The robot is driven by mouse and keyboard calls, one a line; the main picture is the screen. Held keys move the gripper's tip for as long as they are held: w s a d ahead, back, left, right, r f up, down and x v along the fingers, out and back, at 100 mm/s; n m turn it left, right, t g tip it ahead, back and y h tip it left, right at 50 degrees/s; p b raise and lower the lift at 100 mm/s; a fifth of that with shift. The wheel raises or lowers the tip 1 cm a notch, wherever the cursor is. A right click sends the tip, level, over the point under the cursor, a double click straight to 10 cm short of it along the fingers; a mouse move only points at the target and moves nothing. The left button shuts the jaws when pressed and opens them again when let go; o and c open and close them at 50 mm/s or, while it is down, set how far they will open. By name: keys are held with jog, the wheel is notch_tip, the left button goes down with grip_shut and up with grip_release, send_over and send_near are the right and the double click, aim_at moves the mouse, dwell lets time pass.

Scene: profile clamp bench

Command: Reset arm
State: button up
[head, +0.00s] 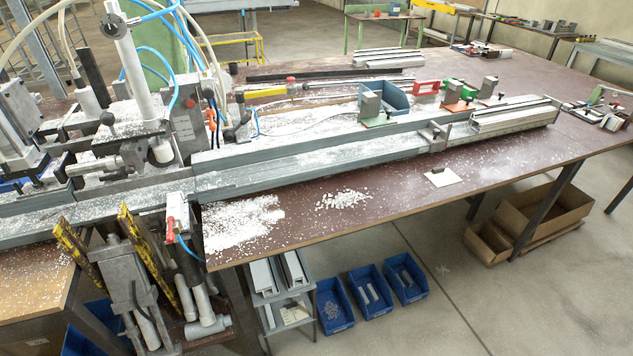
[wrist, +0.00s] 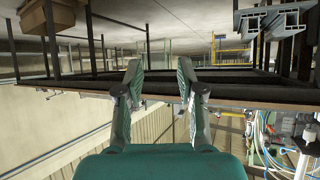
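My gripper (wrist: 159,74) shows in the wrist view, with its two grey-green fingers apart and nothing between them. The wrist view looks upside down, with the edge and underside of the bench (wrist: 120,90) across it behind the fingers. My gripper and arm are not visible in the head view. The head view shows the brown bench top (head: 375,205) with a long grey rail (head: 330,148) lying along it. A small clamp block (head: 433,137) sits on the rail, and pale profiles (head: 513,117) lie at its right end.
A machine with hoses and a vertical cylinder (head: 130,60) stands at the left. White chips (head: 240,222) litter the bench front. Blue bins (head: 334,305) and a cardboard box (head: 540,207) are on the floor below. A blue open bin (head: 388,97) stands behind the rail.

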jog(key=s+a+r+n+t+y, duration=0.1)
jog(key=s+a+r+t, duration=0.2)
jog(key=s+r, duration=1.5)
jog(key=v, duration=0.3)
jog(key=shift+s+a+f, duration=0.2)
jog(key=shift+s, duration=0.15)
